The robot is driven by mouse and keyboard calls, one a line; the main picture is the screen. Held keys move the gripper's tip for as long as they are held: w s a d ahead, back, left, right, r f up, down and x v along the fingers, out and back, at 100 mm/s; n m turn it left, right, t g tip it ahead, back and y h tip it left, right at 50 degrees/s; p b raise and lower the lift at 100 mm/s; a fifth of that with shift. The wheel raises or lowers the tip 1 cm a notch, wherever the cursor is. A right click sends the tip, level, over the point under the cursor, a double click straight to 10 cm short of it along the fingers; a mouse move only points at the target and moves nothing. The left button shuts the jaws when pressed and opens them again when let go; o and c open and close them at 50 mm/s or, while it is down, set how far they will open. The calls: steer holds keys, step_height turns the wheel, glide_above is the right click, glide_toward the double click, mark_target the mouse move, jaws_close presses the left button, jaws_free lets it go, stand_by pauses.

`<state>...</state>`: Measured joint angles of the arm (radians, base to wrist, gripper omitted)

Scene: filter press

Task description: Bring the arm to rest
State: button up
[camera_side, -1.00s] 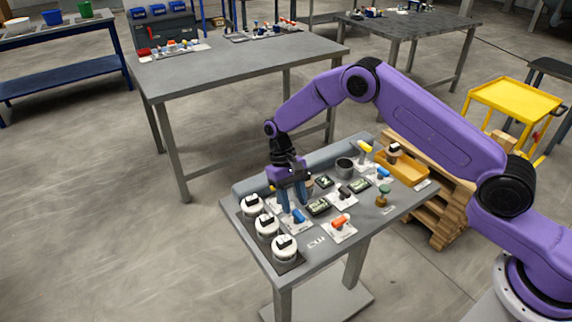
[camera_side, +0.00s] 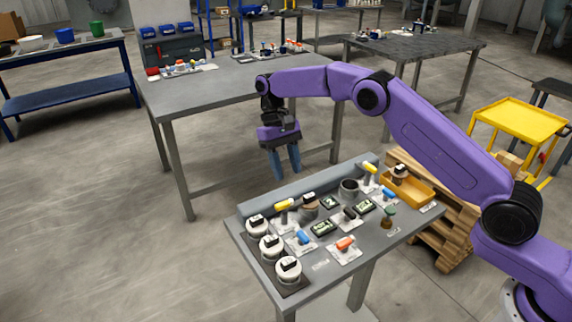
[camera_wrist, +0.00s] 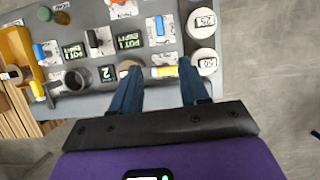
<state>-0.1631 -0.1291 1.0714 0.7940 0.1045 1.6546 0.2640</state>
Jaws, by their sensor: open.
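My purple arm holds my gripper (camera_side: 284,172) in the air above the back edge of the grey work table (camera_side: 262,203). Its two blue fingers point down, apart, with nothing between them. In the wrist view my gripper (camera_wrist: 160,84) is also open, and the table below lies beyond the fingertips. The fingers look clear of everything on the table.
The table carries several white round units (camera_side: 257,226), a blue handle (camera_side: 303,237), an orange handle (camera_side: 345,243), small displays (camera_side: 321,227), a dark cup (camera_side: 349,187) and a yellow bin (camera_side: 413,195). A larger grey table (camera_side: 215,95) stands behind. Air around my gripper is free.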

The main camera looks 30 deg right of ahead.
stand_by(0.5)
steer(key=s+r+n+t, duration=0.1)
steer(key=s+r+n, duration=0.3)
steer(key=s, duration=0.5)
steer(key=s+r+n+t, duration=0.2)
steer(key=s+r, duration=0.3)
steer(key=s, duration=0.4)
steer(key=s+d+n, duration=0.2)
steer(key=s+d, duration=0.2)
steer(key=s, duration=0.3)
steer(key=s+d+f+n+t, duration=0.1)
steer(key=s+d, duration=0.3)
steer(key=s, duration=0.4)
steer(key=s+d+f+n, duration=0.1)
steer(key=s+d+n, duration=0.2)
steer(key=s, duration=0.4)
steer(key=shift+s+d+t, duration=0.15)
steer(key=shift+d+t, duration=0.15)
steer(key=shift+d, duration=0.25)
